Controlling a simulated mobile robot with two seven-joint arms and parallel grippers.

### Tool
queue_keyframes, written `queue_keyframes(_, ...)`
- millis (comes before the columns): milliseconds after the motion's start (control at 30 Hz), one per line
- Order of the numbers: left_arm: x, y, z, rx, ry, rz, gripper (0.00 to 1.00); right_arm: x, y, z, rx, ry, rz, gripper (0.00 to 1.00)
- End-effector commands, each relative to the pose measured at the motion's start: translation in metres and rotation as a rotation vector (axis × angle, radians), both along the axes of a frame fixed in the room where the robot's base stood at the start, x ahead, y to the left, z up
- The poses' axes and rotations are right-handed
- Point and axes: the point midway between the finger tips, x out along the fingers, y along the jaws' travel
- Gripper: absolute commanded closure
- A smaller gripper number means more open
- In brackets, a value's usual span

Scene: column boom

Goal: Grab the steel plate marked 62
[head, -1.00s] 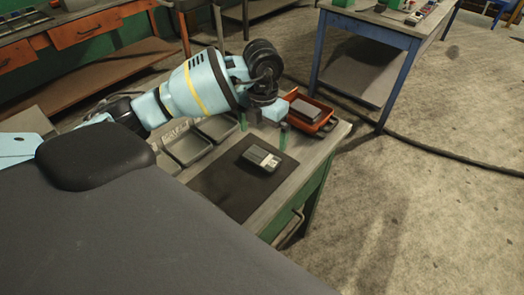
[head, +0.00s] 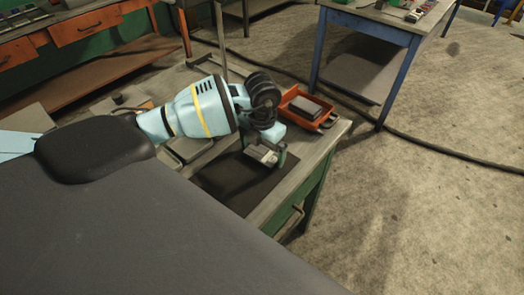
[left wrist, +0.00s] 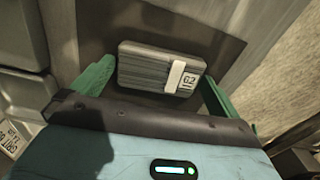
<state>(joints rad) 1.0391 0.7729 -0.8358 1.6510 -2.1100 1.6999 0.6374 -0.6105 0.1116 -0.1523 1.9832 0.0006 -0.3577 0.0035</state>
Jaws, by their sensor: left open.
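The steel plate marked 62 (left wrist: 150,66) is a grey ribbed block with a white strip and a white label reading 62. It lies on the dark mat (left wrist: 215,42). In the head view the plate (head: 261,156) shows partly, below my left gripper (head: 263,150). In the left wrist view the green fingers of my left gripper (left wrist: 158,72) are open, one on each side of the plate. A gap shows at the left finger; whether the right finger touches the plate, I cannot tell. My right gripper is in neither view.
An orange tray (head: 324,124) with grey plates (head: 305,107) in it stands at the bench's far right corner. Grey trays (head: 185,150) lie left of the mat, partly behind my arm. A blue-legged table (head: 375,30) stands beyond. The floor at right is clear except for a cable.

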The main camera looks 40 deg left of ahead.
Motion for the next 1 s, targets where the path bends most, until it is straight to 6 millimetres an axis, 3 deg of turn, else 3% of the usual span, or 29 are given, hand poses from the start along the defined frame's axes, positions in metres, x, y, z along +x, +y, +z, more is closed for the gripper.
queue_keyframes(200, 0.000, 0.000, 0.000, 0.000, 0.000, 0.000, 0.01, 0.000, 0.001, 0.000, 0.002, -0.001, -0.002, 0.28)
queue_keyframes(600, 0.000, 0.000, 0.000, 0.000, -0.001, 0.000, 0.54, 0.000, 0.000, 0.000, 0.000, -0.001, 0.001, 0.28)
queue_keyframes(1000, 0.002, 0.001, 0.011, 0.000, -0.006, 0.000, 0.54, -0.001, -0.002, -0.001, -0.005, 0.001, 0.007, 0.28)
